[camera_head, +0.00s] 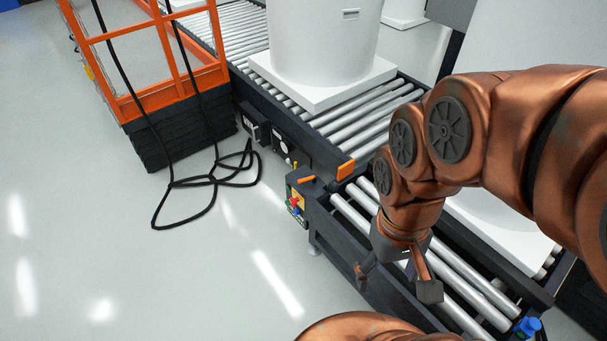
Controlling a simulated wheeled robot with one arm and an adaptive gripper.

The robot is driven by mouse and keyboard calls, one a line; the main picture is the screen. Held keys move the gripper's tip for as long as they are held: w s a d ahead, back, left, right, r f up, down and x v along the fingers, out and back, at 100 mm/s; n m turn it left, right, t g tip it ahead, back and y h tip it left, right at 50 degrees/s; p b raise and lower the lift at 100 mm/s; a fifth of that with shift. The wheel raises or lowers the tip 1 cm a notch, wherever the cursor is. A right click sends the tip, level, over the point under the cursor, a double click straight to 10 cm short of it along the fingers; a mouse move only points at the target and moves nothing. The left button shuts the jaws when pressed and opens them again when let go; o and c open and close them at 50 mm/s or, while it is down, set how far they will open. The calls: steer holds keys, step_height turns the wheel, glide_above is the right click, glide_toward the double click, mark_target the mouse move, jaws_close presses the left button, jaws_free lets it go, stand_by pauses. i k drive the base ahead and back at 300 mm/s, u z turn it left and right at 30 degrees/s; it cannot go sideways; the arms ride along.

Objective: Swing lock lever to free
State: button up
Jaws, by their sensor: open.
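A short orange lever-like bar (307,179) sits at the near left corner of the roller conveyor, above a small control box (296,200). An orange block (346,170) stands at the joint between the two conveyor sections. I cannot tell for sure which of these is the lock lever. My gripper (394,284) points down over the near conveyor section, below and to the right of both orange parts and apart from them. Its fingers are spread with nothing visible between them.
A white tank (322,45) stands on a white base on the far conveyor (262,88). An orange-railed platform (170,85) is at the upper left, with black cables (205,182) on the floor. A blue knob (527,326) is at lower right. The left floor is mostly clear.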

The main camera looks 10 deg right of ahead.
mark_target(313, 177)
steer(key=k, duration=0.55)
steer(key=u, duration=0.5)
steer(key=i, duration=1.35)
steer(key=u, duration=0.45)
